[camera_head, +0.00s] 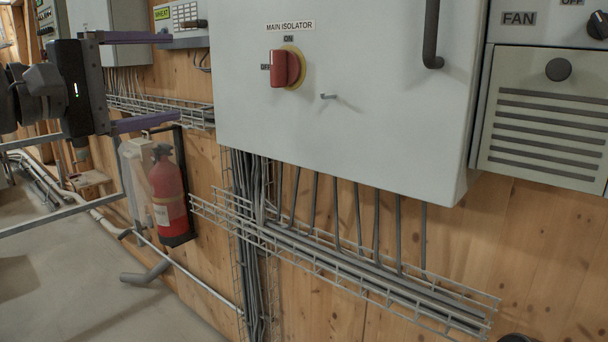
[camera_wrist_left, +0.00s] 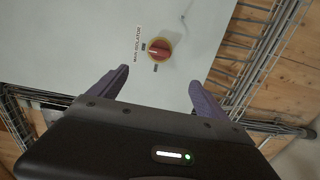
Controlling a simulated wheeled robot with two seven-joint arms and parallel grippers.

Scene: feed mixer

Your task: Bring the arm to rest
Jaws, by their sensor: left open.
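My left gripper (camera_head: 176,78) is at the upper left of the head view, pointing right. Its two purple fingers are spread wide with nothing between them. In the left wrist view the open fingers (camera_wrist_left: 158,80) point toward the grey cabinet face, apart from the red isolator knob (camera_wrist_left: 160,47). In the head view the red knob (camera_head: 284,68) sits on a yellow ring on the cabinet (camera_head: 380,130), under the label MAIN ISOLATOR, with ON above and OFF to the left. I cannot tell its exact setting. My right gripper is not in view.
A metal cable tray (camera_head: 340,262) juts from the wooden wall below the cabinet. A red fire extinguisher (camera_head: 168,195) hangs below my left gripper. A metal rail (camera_head: 70,211) crosses at left. A FAN panel (camera_head: 545,115) is at right. Open floor (camera_head: 80,290) shows lower left.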

